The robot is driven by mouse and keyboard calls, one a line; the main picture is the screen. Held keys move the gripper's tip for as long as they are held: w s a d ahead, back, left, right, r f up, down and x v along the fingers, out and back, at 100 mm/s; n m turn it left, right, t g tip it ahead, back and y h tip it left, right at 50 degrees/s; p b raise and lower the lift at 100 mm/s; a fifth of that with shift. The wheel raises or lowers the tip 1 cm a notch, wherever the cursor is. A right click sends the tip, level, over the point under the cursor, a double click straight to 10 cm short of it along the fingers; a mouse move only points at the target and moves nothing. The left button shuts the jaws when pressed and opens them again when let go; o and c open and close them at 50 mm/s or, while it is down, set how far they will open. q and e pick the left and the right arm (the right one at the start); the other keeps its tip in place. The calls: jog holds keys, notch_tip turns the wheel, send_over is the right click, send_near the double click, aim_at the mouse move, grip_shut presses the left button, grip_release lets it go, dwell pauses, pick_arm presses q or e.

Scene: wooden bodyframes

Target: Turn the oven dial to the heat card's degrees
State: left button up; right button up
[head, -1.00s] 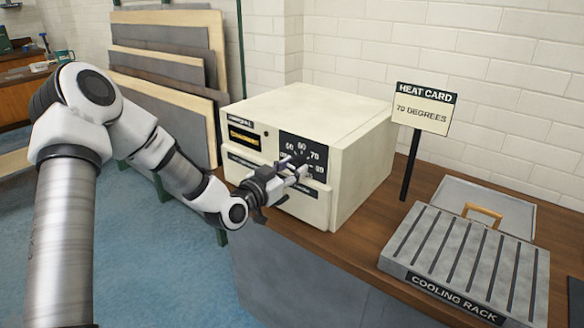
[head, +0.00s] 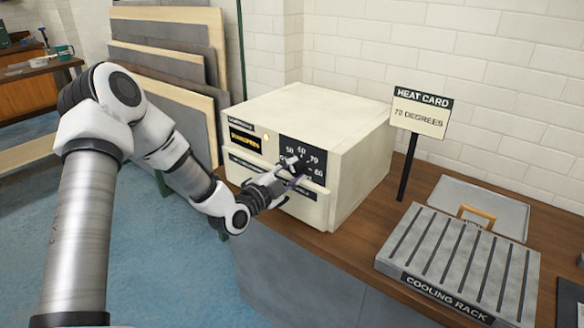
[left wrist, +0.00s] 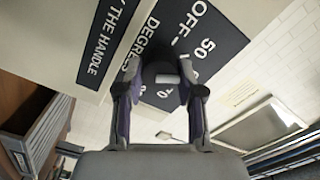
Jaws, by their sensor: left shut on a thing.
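The cream oven (head: 345,150) stands on the bench with a black dial panel (head: 315,146) marked with degree numbers on its front. The heat card (head: 420,110) on a post reads "70 DEGREES". My left gripper (head: 293,168) is at the dial panel and hides part of its numbers. In the left wrist view, its two fingers (left wrist: 160,82) are shut on the dark oven dial (left wrist: 163,70). A light mark shows on the dial; which number it points at I cannot tell. My right gripper is not in view.
A slatted cooling rack (head: 455,262) and a grey tray with a wooden handle (head: 477,214) are on the bench right of the oven. Boards (head: 165,60) lean behind my left arm.

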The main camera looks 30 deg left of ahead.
pick_arm(q)
jog(key=m+p, duration=0.2)
jog(key=m, duration=0.2)
jog(key=shift+r+m, duration=0.15)
jog(key=shift+m, duration=0.15)
jog(key=m+p, duration=0.2)
jog(key=m, duration=0.1)
jog(key=shift+m+p, duration=0.4)
jog(key=m+p, duration=0.3)
jog(key=m, duration=0.1)
jog(key=shift+m, duration=0.4)
jog(key=shift+m+p, duration=0.65)
jog(key=shift+m, duration=0.15)
jog(key=shift+f, duration=0.2)
jog(key=o, duration=1.1)
jog(key=shift+o, duration=0.2)
